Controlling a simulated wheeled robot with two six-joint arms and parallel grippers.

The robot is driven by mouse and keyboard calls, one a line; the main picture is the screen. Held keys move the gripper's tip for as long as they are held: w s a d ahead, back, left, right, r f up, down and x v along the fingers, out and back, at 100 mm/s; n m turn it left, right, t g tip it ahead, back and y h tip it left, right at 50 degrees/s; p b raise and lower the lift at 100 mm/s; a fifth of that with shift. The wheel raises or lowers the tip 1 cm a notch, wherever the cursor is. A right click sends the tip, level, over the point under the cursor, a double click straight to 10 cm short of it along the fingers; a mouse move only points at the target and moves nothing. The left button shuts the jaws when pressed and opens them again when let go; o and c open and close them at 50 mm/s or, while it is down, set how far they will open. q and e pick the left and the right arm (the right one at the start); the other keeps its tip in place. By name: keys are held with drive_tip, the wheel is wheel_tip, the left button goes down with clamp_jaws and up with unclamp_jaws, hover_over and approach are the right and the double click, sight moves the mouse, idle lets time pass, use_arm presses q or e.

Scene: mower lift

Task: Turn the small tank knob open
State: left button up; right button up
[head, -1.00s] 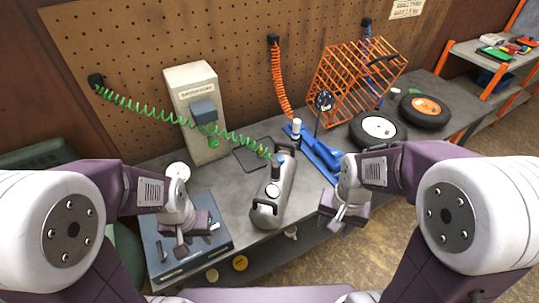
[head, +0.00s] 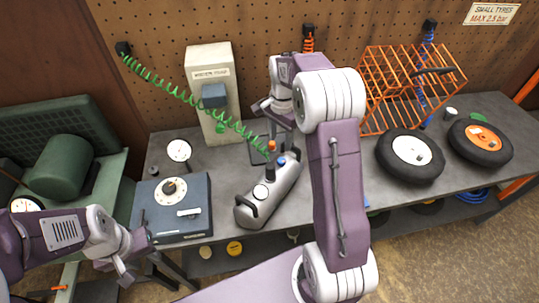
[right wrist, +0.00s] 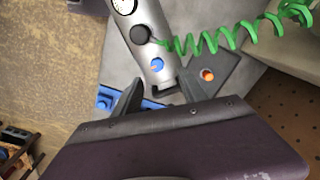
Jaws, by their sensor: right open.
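The small tank (head: 270,195) is a silver cylinder lying on the grey bench, with a handle at its front end and a round dial on top. Its small blue knob (head: 281,160) is at the far end. In the right wrist view, the knob (right wrist: 157,64) carries an orange mark, just beyond my open right gripper (right wrist: 158,90). The fingers look apart from the knob. In the head view, my right gripper (head: 266,108) hangs behind the tank's far end, partly hidden by my arm. My left gripper (head: 122,268) is low at the left, away from the tank; its opening is unclear.
A green coiled hose (head: 180,106) runs from the pegboard to the tank's far end. A blue-grey box (head: 185,225) with a dial stands left of the tank. An orange cage (head: 390,95) and two tyres (head: 408,182) are at the right. An orange-topped part (right wrist: 207,75) is beside the knob.

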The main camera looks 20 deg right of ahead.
sight(281, 160)
drive_tip(key=shift+s+d+f, duration=0.1)
drive_tip(key=shift+s+f, duration=0.1)
drive_tip(key=shift+f, duration=0.35)
wheel_tip(281, 160, down, 9)
drive_tip(key=shift+d+r+p, duration=0.1)
drive_tip(key=shift+r+p, duration=0.1)
drive_tip(key=shift+p, duration=0.3)
clamp_jaws()
